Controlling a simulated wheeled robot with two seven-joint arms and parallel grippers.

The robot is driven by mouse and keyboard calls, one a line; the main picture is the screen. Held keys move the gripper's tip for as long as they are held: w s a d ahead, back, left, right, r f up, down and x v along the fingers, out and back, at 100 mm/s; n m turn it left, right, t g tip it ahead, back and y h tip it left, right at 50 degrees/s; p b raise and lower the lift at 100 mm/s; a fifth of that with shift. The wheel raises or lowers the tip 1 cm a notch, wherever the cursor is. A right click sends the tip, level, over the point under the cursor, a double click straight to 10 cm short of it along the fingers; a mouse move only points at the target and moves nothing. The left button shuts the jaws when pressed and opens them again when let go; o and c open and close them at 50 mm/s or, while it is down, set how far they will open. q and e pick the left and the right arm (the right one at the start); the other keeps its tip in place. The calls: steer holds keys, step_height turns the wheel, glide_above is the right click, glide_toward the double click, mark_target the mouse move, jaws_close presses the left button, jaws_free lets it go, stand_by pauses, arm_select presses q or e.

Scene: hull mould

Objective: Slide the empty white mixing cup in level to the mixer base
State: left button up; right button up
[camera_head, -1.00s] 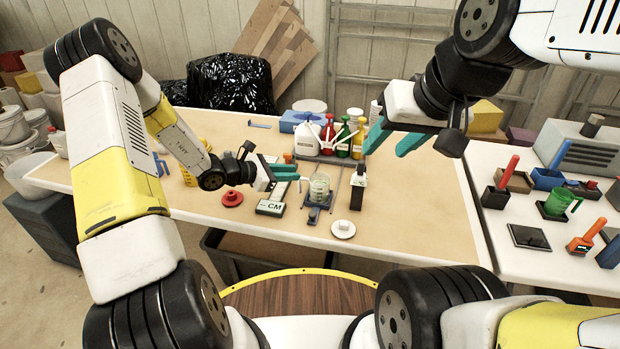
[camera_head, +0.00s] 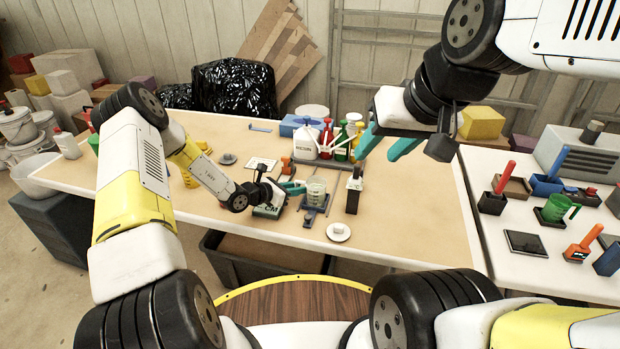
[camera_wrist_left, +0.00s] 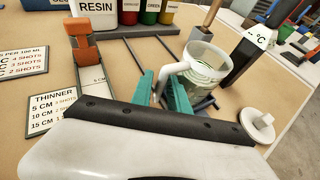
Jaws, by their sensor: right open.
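The translucent whitish mixing cup (camera_head: 315,190) stands upright over a small dark blue base (camera_head: 309,209) at the front of the table. In the left wrist view the cup (camera_wrist_left: 207,65) has a white loop handle on its left. My left gripper (camera_head: 297,188) is at the handle side, with its teal fingers (camera_wrist_left: 162,88) either side of the handle; whether they grip it is unclear. I cannot tell whether the blue base is the mixer base. My right gripper (camera_head: 386,146) is open and empty, raised above the table's right part.
A grey tray (camera_head: 332,163) with a white resin jug (camera_head: 306,142) and coloured bottles stands behind the cup. A black °C instrument (camera_head: 353,192) stands right of it. A white disc with a knob (camera_head: 339,232) lies in front. An orange-handled tool (camera_wrist_left: 86,50) is nearby on the left.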

arm_select(q)
jaws_close()
stand_by(1.4)
